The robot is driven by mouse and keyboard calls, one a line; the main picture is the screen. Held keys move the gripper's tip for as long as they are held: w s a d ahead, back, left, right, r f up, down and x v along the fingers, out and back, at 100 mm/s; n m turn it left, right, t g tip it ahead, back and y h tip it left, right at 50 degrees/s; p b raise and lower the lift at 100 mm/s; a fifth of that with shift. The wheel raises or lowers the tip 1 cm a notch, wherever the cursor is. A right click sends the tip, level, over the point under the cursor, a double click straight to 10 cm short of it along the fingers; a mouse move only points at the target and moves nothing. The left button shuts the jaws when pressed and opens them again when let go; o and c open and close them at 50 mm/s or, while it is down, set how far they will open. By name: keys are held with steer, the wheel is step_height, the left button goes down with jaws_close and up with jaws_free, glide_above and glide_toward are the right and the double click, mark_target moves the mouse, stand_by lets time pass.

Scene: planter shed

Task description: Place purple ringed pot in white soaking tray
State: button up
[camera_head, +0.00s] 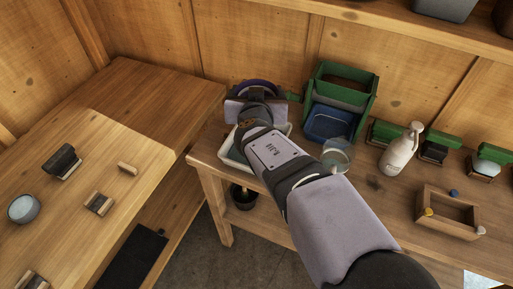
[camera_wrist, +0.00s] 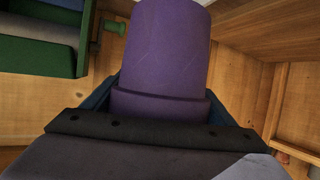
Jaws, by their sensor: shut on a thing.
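The purple pot (camera_wrist: 166,48) fills the middle of the wrist view, with a wider band near my gripper (camera_wrist: 162,100). My gripper is shut on the pot, its jaws on either side of it. In the head view my gripper is at the back of the bench, and only a dark purple curve of the pot (camera_head: 262,83) shows past my wrist. The white soaking tray (camera_head: 234,157) is on the bench beneath my arm, which hides much of it. I cannot tell the gap between pot and tray.
A green bin rack (camera_head: 367,88) with a blue bin (camera_head: 328,125) stands right of my gripper. A clear glass (camera_head: 336,157) stands close to my arm. The wooden wall is close behind.

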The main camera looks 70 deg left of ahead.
steer(key=shift+f, duration=5)
steer(key=shift+f+b, duration=0.15)
steer(key=shift+b, duration=0.2)
steer(key=o, duration=1.1)
steer(key=shift+o, duration=0.2)
steer(key=shift+r+p, duration=0.2)
steer(key=shift+p, duration=0.2)
steer(key=shift+d, duration=0.1)
steer(key=b+v, duration=0.4)
steer(key=v, duration=0.8)
steer(key=shift+f, duration=0.1)
